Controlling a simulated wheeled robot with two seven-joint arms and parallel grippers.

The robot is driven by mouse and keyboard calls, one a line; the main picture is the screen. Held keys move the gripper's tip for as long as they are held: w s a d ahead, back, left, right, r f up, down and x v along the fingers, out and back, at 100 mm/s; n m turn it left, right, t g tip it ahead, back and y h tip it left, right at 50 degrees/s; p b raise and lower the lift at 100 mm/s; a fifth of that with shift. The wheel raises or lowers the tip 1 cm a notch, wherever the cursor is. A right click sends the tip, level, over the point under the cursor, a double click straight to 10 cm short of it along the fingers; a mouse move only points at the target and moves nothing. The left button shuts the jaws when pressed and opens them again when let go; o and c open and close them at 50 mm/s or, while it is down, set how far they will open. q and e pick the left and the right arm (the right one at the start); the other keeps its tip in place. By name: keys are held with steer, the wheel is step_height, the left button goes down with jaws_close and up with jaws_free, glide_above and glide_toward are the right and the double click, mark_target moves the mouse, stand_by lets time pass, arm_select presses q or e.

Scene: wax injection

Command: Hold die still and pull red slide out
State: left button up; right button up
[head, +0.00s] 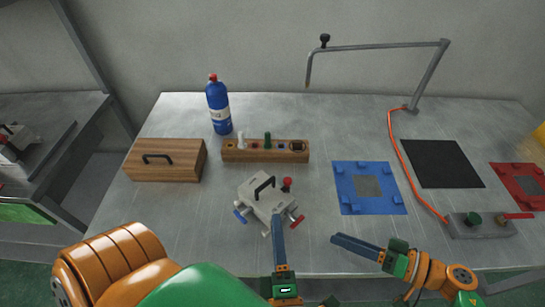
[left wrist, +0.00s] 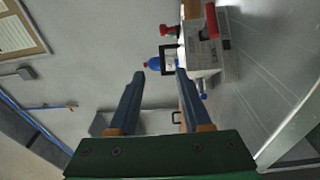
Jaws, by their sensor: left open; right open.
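The die (head: 262,196) is a pale grey block with a black handle on top, standing on the metal table. The red slide (head: 297,220) sticks out at its front right, a blue one (head: 240,215) at its left, and a red knob (head: 287,184) rises at the back right. My left gripper (head: 278,222) is open close in front of the die; I cannot tell if it touches. In the left wrist view its fingers are spread, with the die (left wrist: 203,55) and the red slide (left wrist: 211,20) by the right-hand finger. My right gripper (head: 338,239) is open, empty, right of the die.
A wooden box (head: 165,172), a wooden rack (head: 264,156) and a blue bottle (head: 218,106) stand behind. A blue mat (head: 345,200), black mat (head: 444,164) and red mat (head: 510,176) lie to the right. A control box (head: 480,228) sits front right.

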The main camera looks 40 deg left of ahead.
mark_target(265, 183)
arm_select(q)
steer(key=shift+n+g+y, duration=0.3)
steer(key=shift+n+g, duration=0.1)
steer(key=x, duration=1.2)
steer(key=shift+s+a, duration=0.2)
steer(key=shift+a, duration=0.15)
steer(key=shift+f, duration=0.1)
jaws_close()
arm_select(e)
steer(key=shift+o, duration=0.4)
steer(key=shift+w+d+r+g, duration=0.15)
steer(key=shift+w+d+g, duration=0.25)
steer(key=shift+w+d, duration=0.25)
steer(key=shift+m, duration=0.3)
steer(key=x, duration=1.1)
steer(key=shift+s+a, duration=0.1)
steer(key=shift+a, duration=0.3)
